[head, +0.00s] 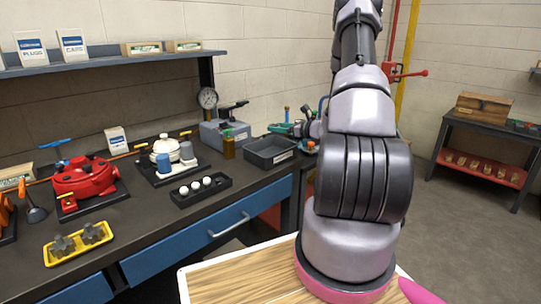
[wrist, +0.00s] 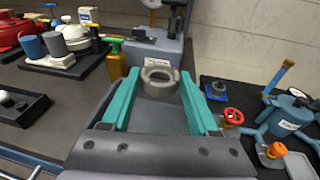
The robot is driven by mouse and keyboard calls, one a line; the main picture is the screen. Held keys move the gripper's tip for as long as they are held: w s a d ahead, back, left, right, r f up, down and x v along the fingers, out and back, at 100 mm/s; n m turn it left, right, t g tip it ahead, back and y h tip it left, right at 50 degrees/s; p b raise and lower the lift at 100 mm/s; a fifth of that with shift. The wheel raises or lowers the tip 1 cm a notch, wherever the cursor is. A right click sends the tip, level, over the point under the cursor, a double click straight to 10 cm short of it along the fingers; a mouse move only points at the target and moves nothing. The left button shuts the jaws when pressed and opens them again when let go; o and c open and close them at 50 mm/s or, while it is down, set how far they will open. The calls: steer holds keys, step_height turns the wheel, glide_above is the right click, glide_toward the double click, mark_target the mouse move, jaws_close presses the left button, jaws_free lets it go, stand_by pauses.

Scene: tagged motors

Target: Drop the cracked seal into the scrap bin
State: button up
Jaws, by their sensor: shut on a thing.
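In the wrist view, my gripper (wrist: 160,74) has its two teal fingers closed on a grey ring-shaped seal (wrist: 160,89) at the fingertips. The crack itself cannot be made out. The dark grey open bin (head: 270,151) with a white label stands on the bench in the head view, and it looks empty there. In the wrist view the seal appears above the bin (wrist: 158,112), whose grey inside shows between the fingers. The seal looks clear of the bin, but the height is hard to tell.
A grey block with a gauge (head: 224,133) and an amber bottle (head: 229,145) stand left of the bin. A black tray with white balls (head: 201,188) is nearer. Teal tools with red knobs (wrist: 290,118) lie right of the bin.

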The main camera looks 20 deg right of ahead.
steer(key=shift+f, duration=0.95)
steer(key=o, duration=1.4)
steer(key=v, duration=1)
steer(key=shift+s+d, duration=0.15)
steer(key=shift+s, duration=0.2)
